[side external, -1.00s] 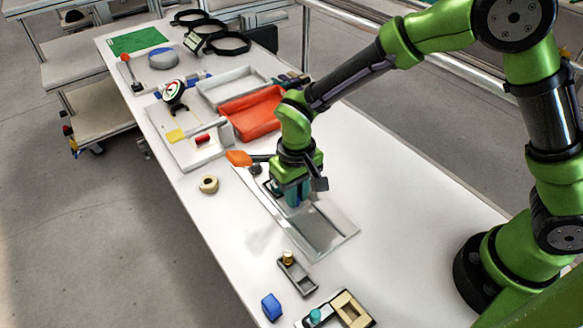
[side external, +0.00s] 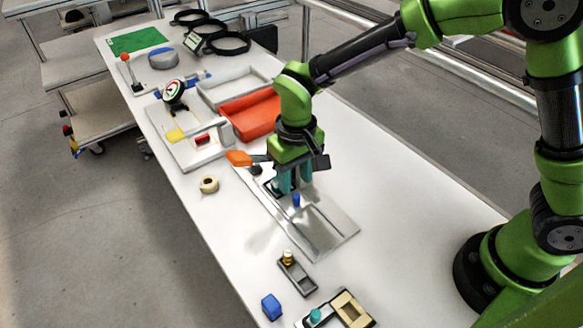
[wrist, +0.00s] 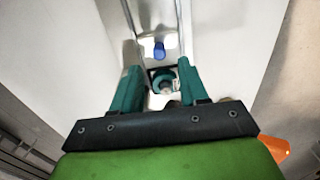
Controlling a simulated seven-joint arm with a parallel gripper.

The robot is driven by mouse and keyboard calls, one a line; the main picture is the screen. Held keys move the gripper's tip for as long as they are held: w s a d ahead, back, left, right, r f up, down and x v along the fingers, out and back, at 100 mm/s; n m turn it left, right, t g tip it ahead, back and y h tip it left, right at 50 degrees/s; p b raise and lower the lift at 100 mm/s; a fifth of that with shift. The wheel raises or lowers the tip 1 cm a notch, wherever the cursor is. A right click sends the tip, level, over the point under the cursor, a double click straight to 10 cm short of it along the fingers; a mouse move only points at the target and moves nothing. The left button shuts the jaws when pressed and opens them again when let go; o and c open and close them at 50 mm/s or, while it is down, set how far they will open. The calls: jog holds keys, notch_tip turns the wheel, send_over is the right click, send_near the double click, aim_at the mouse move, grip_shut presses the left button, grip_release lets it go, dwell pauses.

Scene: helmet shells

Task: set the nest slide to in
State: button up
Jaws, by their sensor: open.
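The nest slide is a long pale metal track plate (side external: 325,232) with rails, lying along the middle of the white table. A small blue knob (side external: 296,200) stands on it, just in front of my gripper. In the wrist view the blue knob (wrist: 159,50) sits between the rails, with a dark square nest (wrist: 152,73) holding a teal ring close by. My gripper (side external: 288,188) is over the track's far half, pointing down. Its teal fingers (wrist: 158,76) are open, apart on either side of the nest, and not around the knob. Any in or out marking is unreadable.
An orange handle (side external: 238,157) sticks out near the track's far end. A red-orange tray (side external: 250,113) lies behind it, and a tan ring (side external: 209,184) to the left. A grey fixture with a brass knob (side external: 297,275) and a blue block (side external: 271,306) are in front. The right table side is clear.

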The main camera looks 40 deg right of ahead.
aim_at(294, 194)
notch_tip(294, 194, up, 12)
dwell(0.3)
jog(key=s+d+r+m+t+y, duration=0.1)
jog(key=s+d+r+m+t, duration=0.1)
jog(key=s+d, duration=0.4)
jog(key=s+d+r+m+t+y, duration=0.1)
jog(key=s+d+t, duration=0.4)
jog(key=d, duration=0.6)
jog(key=shift+s+d+r+m, duration=0.15)
jog(key=shift+s+r+m, duration=0.35)
jog(key=shift+s+r, duration=0.65)
jog(key=shift+s+f, duration=0.15)
